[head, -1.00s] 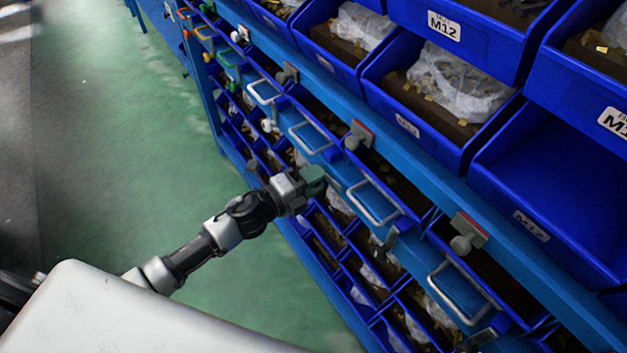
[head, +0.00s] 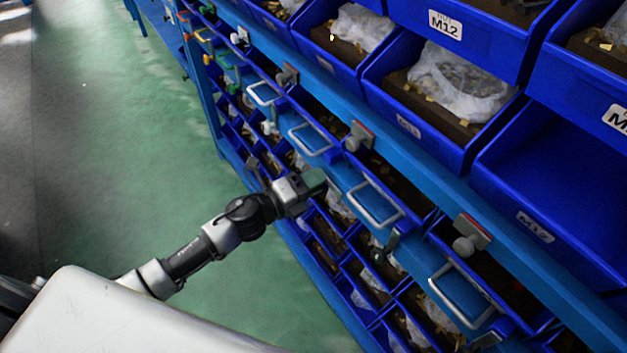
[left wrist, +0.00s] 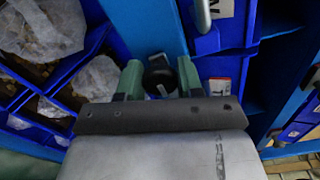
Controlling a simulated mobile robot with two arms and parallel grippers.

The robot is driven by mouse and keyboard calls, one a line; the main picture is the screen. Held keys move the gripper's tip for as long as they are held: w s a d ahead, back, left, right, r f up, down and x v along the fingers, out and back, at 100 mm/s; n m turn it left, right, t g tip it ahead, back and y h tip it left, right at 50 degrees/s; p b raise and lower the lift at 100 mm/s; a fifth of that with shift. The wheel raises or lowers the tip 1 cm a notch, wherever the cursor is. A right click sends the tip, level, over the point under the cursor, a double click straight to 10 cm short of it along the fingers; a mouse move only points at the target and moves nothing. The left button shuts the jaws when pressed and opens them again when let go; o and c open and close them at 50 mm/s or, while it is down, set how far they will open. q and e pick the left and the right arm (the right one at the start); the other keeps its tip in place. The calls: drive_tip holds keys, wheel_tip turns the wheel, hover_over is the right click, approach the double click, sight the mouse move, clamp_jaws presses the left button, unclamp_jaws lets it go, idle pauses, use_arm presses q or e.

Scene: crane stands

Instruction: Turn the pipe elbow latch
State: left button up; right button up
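My left gripper (head: 318,182) reaches the front of the blue rack, beside a drawer row with silver handles. In the left wrist view its two green fingers (left wrist: 159,80) are apart, one on each side of a dark rounded piece (left wrist: 160,76) on the blue front. I cannot tell whether they touch it, or whether this piece is the pipe elbow latch. Grey knob-like fittings on red-and-grey plates sit along the rail, one (head: 358,136) above the gripper and one (head: 468,240) to the right. My right gripper is not in view.
Silver drawer handles (head: 376,204) stick out to the right of my left gripper. Blue bins (head: 440,140) with bagged parts stand above, and smaller bins lie below. Green floor (head: 120,130) is clear at left.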

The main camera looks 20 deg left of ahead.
use_arm(q)
drive_tip(key=o, duration=0.4)
drive_tip(key=shift+b+v, duration=1.1)
drive_tip(key=shift+v, duration=4.3)
drive_tip(key=a+f+n+y+p, duration=0.1)
drive_tip(key=a+f+n+y, duration=0.2)
drive_tip(key=f+n, duration=0.3)
drive_tip(key=a+f+n+y, duration=0.3)
drive_tip(key=f, duration=0.5)
drive_tip(key=s+a+f+n+g+y+p, duration=0.15)
drive_tip(key=s+f+n, duration=0.25)
drive_tip(key=f, duration=0.4)
drive_tip(key=s+a+f+n+g+y, duration=0.2)
drive_tip(key=s+f+n+g+y, duration=0.15)
drive_tip(key=f, duration=0.55)
drive_tip(key=s+d+f+n+g, duration=0.2)
drive_tip(key=s+f+n, duration=0.1)
drive_tip(key=s, duration=0.6)
drive_tip(key=s+d+f+n+g, duration=0.3)
drive_tip(key=s+f, duration=0.3)
drive_tip(key=s, duration=0.3)
drive_tip(key=s+d+f+n+g+p, duration=0.1)
drive_tip(key=s+f, duration=0.4)
drive_tip(key=s, duration=0.5)
drive_tip(key=shift+d+f+n+g, duration=0.25)
drive_tip(key=shift+d+n+g, duration=0.45)
drive_tip(key=shift+n+g, duration=0.55)
